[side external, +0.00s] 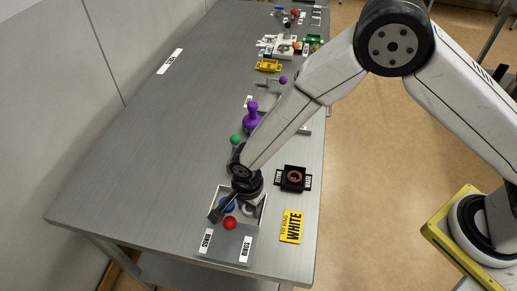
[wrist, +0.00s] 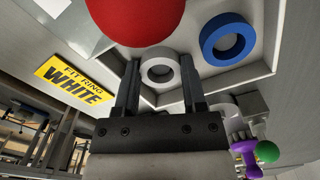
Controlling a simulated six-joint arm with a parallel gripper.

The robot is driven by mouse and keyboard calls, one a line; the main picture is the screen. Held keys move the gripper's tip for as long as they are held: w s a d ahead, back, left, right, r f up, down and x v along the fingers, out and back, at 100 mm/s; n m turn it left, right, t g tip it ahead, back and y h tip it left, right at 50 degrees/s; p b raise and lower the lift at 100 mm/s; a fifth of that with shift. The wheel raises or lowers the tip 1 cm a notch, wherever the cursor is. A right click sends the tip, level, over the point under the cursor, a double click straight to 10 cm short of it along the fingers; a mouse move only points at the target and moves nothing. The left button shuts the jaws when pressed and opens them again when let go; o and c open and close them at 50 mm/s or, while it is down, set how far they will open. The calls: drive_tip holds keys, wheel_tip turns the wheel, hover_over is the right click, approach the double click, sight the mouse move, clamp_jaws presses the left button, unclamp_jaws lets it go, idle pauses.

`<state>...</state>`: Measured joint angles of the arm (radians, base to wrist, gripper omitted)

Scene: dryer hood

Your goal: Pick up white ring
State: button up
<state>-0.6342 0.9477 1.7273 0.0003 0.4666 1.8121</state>
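The white ring (wrist: 160,54) lies in the rings tray (wrist: 265,66), between my two fingers in the wrist view. My gripper (wrist: 160,72) is open, with one finger at each side of the ring. I cannot tell whether the fingers touch it or are still above it. In the side view my gripper (side external: 243,200) points down over the tray (side external: 225,246), and the white ring (side external: 248,210) shows only partly beside it.
A blue ring (wrist: 209,38) lies in the same tray. A red ball (wrist: 135,18) stands close to my fingers. A yellow "FIT RING WHITE" sign (side external: 291,226) and a black fixture (side external: 293,178) are at the right. Purple (side external: 252,118) and green (side external: 235,141) knobs stand behind.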

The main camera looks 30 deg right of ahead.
clamp_jaws()
drive_tip(key=shift+r, duration=0.1)
drive_tip(key=shift+r, duration=1.6)
drive_tip(key=s+d+r, duration=0.7)
drive_tip(key=s+r, duration=0.2)
drive_tip(key=s, duration=0.3)
drive_tip(key=shift+r, duration=0.3)
drive_tip(key=shift+a, duration=0.1)
